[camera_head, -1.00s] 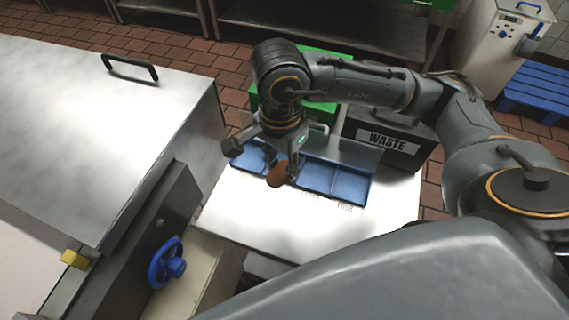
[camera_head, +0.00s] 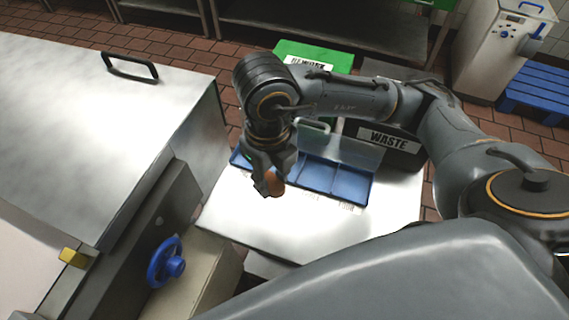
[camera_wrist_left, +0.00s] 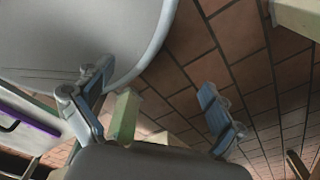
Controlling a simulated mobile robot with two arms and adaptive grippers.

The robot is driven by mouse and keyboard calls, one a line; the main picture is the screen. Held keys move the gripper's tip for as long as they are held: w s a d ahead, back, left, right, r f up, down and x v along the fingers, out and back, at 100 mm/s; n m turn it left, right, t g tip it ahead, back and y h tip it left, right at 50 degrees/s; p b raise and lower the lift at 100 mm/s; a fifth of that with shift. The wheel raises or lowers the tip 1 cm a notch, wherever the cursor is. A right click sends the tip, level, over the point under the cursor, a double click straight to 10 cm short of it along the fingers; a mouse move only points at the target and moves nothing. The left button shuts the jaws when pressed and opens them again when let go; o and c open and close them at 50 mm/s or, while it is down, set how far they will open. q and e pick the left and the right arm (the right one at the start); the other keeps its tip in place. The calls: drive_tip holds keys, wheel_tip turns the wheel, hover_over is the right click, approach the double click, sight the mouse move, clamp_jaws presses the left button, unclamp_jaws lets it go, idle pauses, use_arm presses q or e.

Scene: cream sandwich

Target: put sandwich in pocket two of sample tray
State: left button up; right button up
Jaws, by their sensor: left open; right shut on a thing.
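The blue sample tray (camera_head: 352,189) lies on the white table, divided into compartments with small labels along its front edge. My right gripper (camera_head: 270,186) is shut on a round brown sandwich (camera_head: 274,182). It holds the sandwich at the front edge of the tray's left part, and the arm hides the compartments behind it. I cannot tell how high the sandwich is above the table. My left gripper (camera_wrist_left: 160,120) shows in the left wrist view, open and empty, with its two fingers apart over the brick floor.
A black WASTE bin (camera_head: 385,140) stands behind the tray at the right. A green bin (camera_head: 310,55) is behind my right arm. A steel machine with a blue handwheel (camera_head: 166,262) is at the left. The front of the white table (camera_head: 300,225) is clear.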

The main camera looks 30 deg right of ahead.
drive_tip(key=m, duration=0.3)
drive_tip(key=shift+s+a+f+m, duration=0.1)
drive_tip(key=shift+a+m, duration=0.1)
drive_tip(key=shift+m, duration=0.1)
drive_tip(key=w+d+f, duration=0.2)
drive_tip(key=w, duration=0.1)
drive_tip(key=w+d+f+p, duration=0.1)
drive_tip(key=w+d+f, duration=0.5)
drive_tip(key=shift+w+d+f+p, duration=0.15)
drive_tip(key=shift+w+f+p, duration=0.15)
drive_tip(key=shift+w, duration=0.1)
drive_tip(key=shift+w+d+f, duration=0.1)
drive_tip(key=shift+f, duration=0.05)
drive_tip(key=f, duration=0.1)
drive_tip(key=f+p, duration=0.1)
drive_tip(key=f, duration=0.1)
drive_tip(key=shift+w+d, duration=0.25)
drive_tip(key=shift+f, duration=0.5)
drive_tip(key=shift+f, duration=0.15)
